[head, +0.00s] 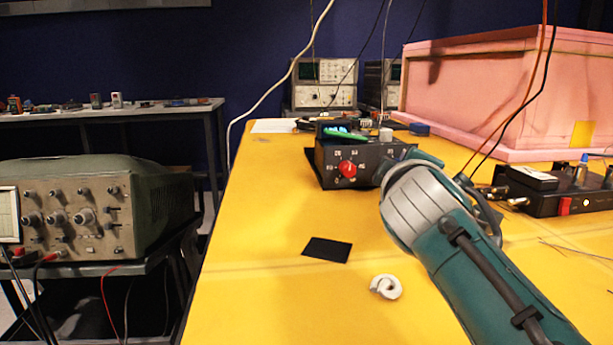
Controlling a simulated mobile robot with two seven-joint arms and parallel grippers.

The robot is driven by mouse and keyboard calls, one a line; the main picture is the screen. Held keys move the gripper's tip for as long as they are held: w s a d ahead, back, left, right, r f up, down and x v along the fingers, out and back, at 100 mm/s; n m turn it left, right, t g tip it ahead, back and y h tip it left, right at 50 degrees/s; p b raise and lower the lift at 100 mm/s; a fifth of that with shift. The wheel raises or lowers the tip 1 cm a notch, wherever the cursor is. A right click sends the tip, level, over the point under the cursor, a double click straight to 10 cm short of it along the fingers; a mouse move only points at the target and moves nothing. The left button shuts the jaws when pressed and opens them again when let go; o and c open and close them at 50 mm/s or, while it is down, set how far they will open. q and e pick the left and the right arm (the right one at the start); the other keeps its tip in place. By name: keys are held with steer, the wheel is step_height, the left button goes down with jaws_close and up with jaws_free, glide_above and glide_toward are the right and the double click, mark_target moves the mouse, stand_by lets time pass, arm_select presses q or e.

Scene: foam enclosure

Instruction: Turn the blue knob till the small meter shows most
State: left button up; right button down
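A small upright grey post with a blue top (584,158), which looks like the blue knob, stands on a low black box (545,203) at the right. A small piece with a pale top (533,177) lies on the same box and may be the small meter; no reading can be made out. My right arm comes in from the lower right, and its wrist reaches a black box with a red knob (347,169), left of the blue-topped post. My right gripper's fingers are hidden behind the wrist or too dark to tell. My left gripper is out of view.
The pink foam enclosure (480,95) stands behind the low box. Orange and black wires hang down near it. A black square (327,249) and a white curled piece (385,287) lie on the yellow table (260,290), whose left front is mostly clear. An oscilloscope (85,210) stands left.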

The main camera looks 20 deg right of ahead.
steer(key=shift+f, duration=0.1)
stand_by(0.4)
steer(key=c, duration=0.7)
jaws_free()
steer(key=shift+o, duration=0.2)
